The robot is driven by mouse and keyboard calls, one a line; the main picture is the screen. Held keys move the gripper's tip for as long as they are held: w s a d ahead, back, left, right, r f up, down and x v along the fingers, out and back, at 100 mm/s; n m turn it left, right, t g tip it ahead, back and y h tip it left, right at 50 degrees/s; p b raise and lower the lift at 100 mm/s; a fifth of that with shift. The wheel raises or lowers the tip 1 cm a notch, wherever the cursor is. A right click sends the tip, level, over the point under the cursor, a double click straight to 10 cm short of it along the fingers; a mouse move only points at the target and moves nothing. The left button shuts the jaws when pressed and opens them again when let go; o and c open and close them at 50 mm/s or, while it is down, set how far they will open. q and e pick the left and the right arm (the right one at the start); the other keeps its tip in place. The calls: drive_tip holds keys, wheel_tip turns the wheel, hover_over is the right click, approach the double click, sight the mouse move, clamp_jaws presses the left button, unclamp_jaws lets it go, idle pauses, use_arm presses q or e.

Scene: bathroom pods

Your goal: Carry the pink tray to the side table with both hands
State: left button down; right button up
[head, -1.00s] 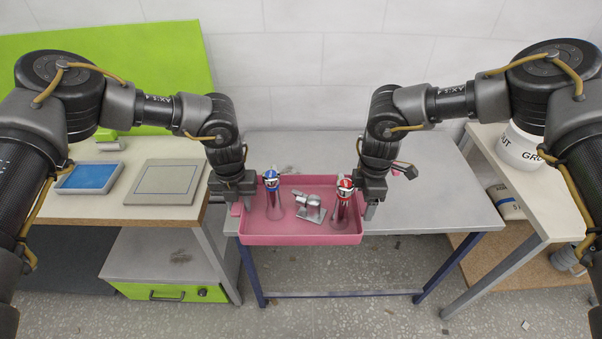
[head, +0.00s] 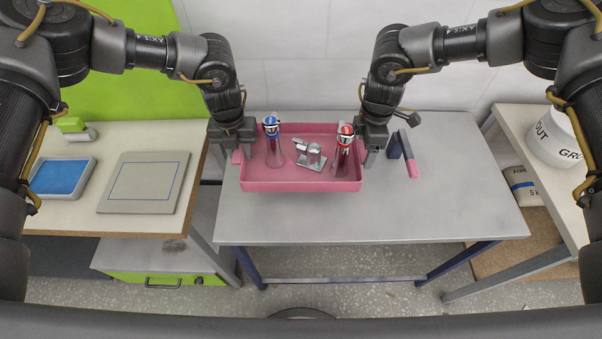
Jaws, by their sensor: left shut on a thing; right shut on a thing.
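The pink tray (head: 300,186) is level at the back left of the grey side table (head: 350,222). I cannot tell whether it touches the top or hangs just above it. My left gripper (head: 238,152) is shut on the tray's left end. My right gripper (head: 370,154) is shut on the tray's right end. The fingertips are partly hidden.
A pink-and-dark tool (head: 407,155) lies on the table right of the tray. A left bench (head: 70,215) holds a blue pad (head: 62,177) and a grey panel (head: 145,182). A grout bucket (head: 556,138) stands on the right bench. The table's front and right are clear.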

use_arm(q)
drive_tip(key=shift+s+f+b, duration=0.1)
drive_tip(key=shift+f+b, duration=0.15)
drive_tip(key=shift+b, duration=0.2)
use_arm(e)
drive_tip(key=shift+s+f, duration=0.15)
drive_tip(key=shift+f, duration=0.15)
use_arm(q)
wheel_tip(320, 180, down, 4)
drive_tip(key=b, duration=0.4)
drive_tip(key=shift+f, duration=0.2)
use_arm(e)
wheel_tip(320, 180, down, 4)
drive_tip(key=shift+f, duration=0.2)
use_arm(q)
drive_tip(key=shift+r, duration=0.1)
use_arm(e)
drive_tip(key=shift+r, duration=0.1)
